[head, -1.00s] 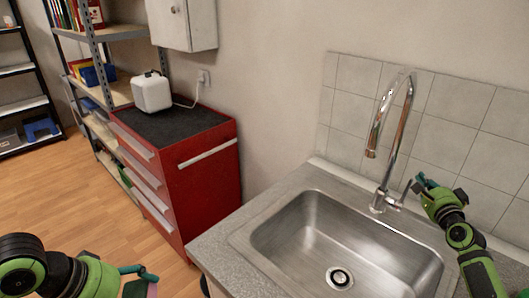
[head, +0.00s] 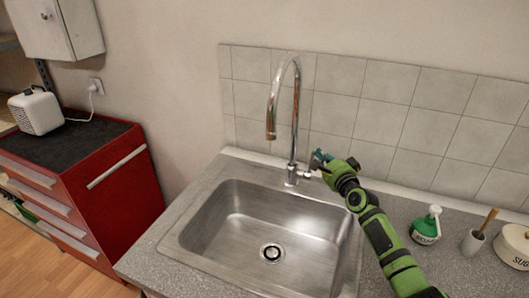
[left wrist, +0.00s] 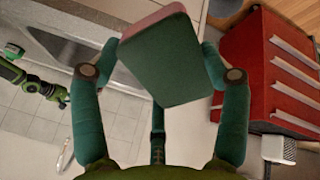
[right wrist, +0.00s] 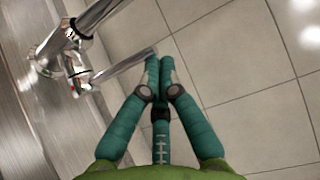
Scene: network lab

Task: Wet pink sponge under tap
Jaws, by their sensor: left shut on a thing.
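The sponge (left wrist: 160,68), with a green face and a pink edge, is between the fingers of my left gripper (left wrist: 160,55) in the left wrist view. That gripper is shut on it. The sponge and left gripper are outside the head view. The tap (head: 296,120) is a tall chrome gooseneck, its spout over the sink (head: 215,250). No water stream shows. My right gripper (head: 320,158) is at the tap's side lever (head: 307,174). In the right wrist view its fingertips (right wrist: 160,60) are together at the end of the lever (right wrist: 122,67). I cannot tell whether they grip it.
A green-and-white bottle (head: 427,226), a brush in a cup (head: 474,242) and a sugar tin (head: 514,246) stand on the counter right of the sink. A red drawer cabinet (head: 115,185) with a white box (head: 36,112) is at the left. The sink basin is empty.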

